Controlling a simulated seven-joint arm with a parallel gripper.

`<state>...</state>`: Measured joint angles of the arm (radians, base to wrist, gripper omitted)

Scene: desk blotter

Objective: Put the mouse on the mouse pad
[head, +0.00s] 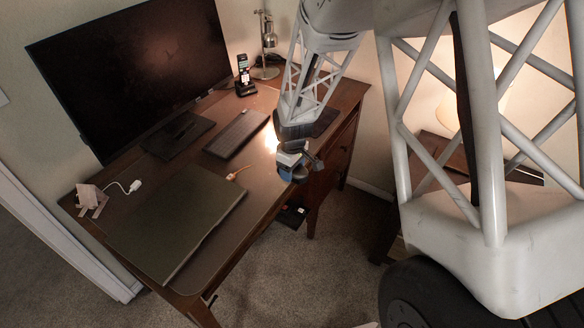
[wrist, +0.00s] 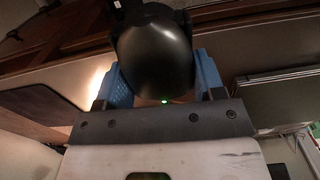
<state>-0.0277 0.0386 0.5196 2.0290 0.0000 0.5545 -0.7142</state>
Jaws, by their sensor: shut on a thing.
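The dark, rounded mouse (wrist: 153,52) fills the top middle of the wrist view, between the two blue fingers of my gripper (wrist: 165,76). The fingers are shut on its sides, and a small green light shows at its lower edge. In the head view my gripper (head: 290,168) is at the front edge of the desk, and the mouse is hard to make out there. The dark mouse pad (head: 326,121) lies on the desk to the right of the keyboard, partly hidden by my arm. My gripper is in front of the pad, apart from it.
A keyboard (head: 237,134) lies left of the pad, with a monitor (head: 135,70) behind. A closed laptop (head: 175,225) covers the desk's left front. A cable end (head: 238,172) lies between laptop and gripper. A phone (head: 243,75) and lamp (head: 266,45) stand at the back.

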